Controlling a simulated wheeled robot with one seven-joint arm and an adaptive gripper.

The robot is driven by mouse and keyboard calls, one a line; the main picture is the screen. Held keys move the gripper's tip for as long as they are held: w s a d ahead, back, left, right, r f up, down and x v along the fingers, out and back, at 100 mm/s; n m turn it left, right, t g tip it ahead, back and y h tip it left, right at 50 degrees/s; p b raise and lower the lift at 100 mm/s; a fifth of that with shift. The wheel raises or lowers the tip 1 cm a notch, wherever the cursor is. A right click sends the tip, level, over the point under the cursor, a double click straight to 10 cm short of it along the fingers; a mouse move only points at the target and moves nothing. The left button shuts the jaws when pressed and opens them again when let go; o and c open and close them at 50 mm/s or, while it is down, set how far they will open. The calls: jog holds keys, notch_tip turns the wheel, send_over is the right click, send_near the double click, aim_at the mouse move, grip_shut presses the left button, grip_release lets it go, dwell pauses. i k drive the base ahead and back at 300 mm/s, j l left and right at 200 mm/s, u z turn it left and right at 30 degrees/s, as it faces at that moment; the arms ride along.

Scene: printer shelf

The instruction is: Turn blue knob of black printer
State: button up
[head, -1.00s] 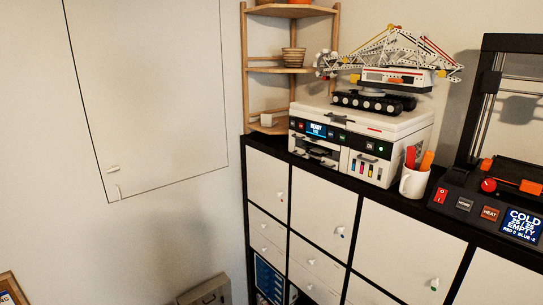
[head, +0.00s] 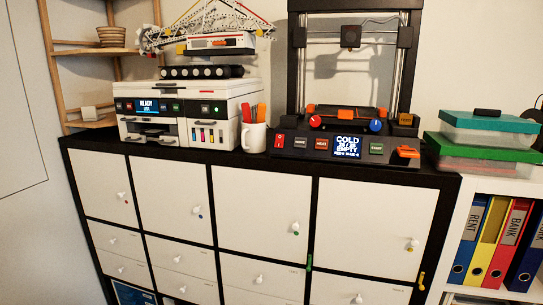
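The black printer (head: 350,90) is a tall open frame standing on the right part of the cabinet top in the head view. Its blue knob (head: 376,126) is on the front right of the base, just right of the lit display (head: 347,146). A red knob (head: 316,122) sits at the left of the base. The display reads COLD and EMPTY, with small text below. My gripper is not in view.
A white inkjet printer (head: 225,99) with a toy excavator on it and a white mug (head: 254,137) stand left of the black printer. Lidded boxes (head: 485,128) and binders (head: 492,240) are at the right. The black cabinet top (head: 400,176) has a narrow bare front strip.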

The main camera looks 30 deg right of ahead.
aim_at(375, 124)
jog(key=z, duration=1.2)
